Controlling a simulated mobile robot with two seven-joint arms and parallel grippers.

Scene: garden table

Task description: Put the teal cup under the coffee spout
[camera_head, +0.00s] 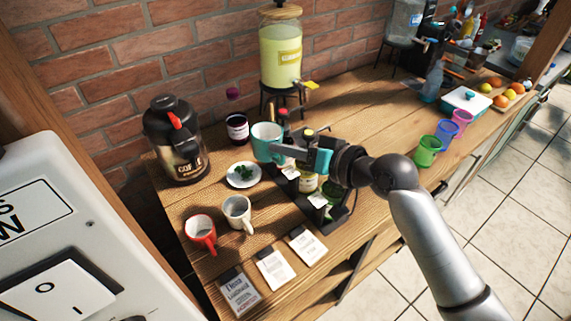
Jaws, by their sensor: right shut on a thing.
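The teal cup (266,131) is held above the table near the middle of the picture, open side up. My right gripper (272,150) reaches in from the right and is shut on it. The black and clear coffee dispenser (176,116) with a red handle stands to the left of the cup, near the brick wall. Its spout is not clear to make out. The cup is apart from the dispenser. My left gripper is not in view.
A white plate with green leaves (233,180), a dark jar (237,128), a red mug (200,233) and a white mug (237,211) stand between and in front. A lemonade dispenser (280,60) is behind. A dark bottle caddy (309,206) lies below my gripper.

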